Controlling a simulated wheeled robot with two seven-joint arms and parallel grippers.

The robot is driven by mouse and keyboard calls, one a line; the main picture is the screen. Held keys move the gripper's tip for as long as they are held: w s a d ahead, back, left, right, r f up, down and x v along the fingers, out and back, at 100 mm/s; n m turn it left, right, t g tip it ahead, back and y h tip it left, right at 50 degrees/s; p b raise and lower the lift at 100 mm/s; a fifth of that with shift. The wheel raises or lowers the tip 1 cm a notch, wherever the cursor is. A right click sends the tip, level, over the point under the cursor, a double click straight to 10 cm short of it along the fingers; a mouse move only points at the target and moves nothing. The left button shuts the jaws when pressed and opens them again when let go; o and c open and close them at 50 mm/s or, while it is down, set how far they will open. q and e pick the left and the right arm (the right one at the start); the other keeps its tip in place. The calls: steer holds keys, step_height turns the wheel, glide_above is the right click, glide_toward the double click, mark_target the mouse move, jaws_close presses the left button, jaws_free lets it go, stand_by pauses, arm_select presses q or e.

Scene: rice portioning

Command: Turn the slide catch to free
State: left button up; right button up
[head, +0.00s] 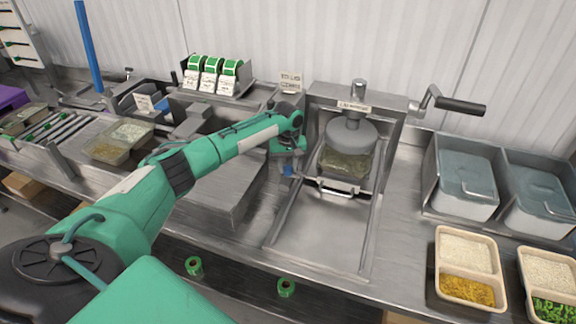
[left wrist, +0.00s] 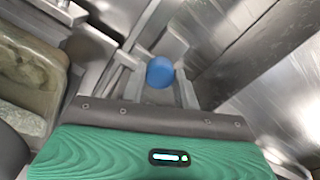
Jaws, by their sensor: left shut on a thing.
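The slide catch shows as a blue knob (left wrist: 160,72) in the left wrist view, between my fingers. The same blue knob (head: 287,170) is small in the head view, at the left side of the press slide. My left gripper (left wrist: 157,84) is shut on this knob; in the head view the gripper (head: 287,164) reaches it from the left and partly hides it. The catch's exact angle cannot be told. My right gripper is not in view.
The press (head: 352,137) has a round plunger above a clear container (head: 344,163) on the slide, and a crank handle (head: 460,106) at right. The slide's front part (head: 322,235) is clear.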

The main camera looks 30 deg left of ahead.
arm_select(q)
steer(key=m+p, duration=0.2)
steer(key=m, duration=0.1)
steer(key=shift+r+m, duration=0.15)
steer(key=shift+m, duration=0.15)
steer(key=m+p, duration=0.2)
steer(key=m, duration=0.8)
steer(key=shift+w+m, duration=0.1)
steer(key=shift+m, duration=2)
steer(key=o, duration=1)
steer(key=shift+c, duration=0.2)
